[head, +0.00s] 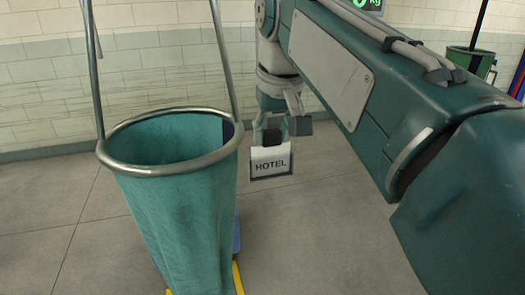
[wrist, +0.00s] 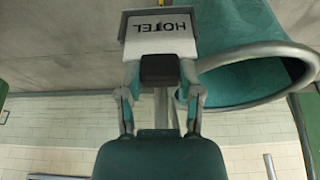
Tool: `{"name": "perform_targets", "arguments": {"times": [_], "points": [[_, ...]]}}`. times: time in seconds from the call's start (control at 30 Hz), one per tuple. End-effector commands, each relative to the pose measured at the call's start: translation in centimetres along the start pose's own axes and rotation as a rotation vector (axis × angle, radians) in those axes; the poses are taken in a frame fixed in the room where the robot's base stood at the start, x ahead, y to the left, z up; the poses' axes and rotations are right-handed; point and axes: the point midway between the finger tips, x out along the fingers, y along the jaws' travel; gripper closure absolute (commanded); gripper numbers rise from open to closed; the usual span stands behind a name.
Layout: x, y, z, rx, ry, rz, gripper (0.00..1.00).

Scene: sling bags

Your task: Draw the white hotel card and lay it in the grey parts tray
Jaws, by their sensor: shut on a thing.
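The white hotel card (head: 271,160), with HOTEL in dark letters and a grey edge, hangs in the air just right of the teal sling bag in the head view. My gripper (head: 272,136) is above it and shut on it. In the wrist view the card (wrist: 160,33) appears upside down between the fingertips of my gripper (wrist: 160,62). No grey parts tray can be made out in either view.
Grey tiled floor (head: 330,220) lies open to the right. A green bin (head: 470,62) stands far right.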

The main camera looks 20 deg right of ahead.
Motion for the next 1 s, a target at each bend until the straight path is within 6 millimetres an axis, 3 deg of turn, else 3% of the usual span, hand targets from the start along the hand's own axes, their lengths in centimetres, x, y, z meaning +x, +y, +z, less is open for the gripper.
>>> {"name": "perform_targets", "arguments": {"times": [1.0], "points": [[-3.4,0.0,-1.1,0.0,0.004,0.0,1.0]]}}
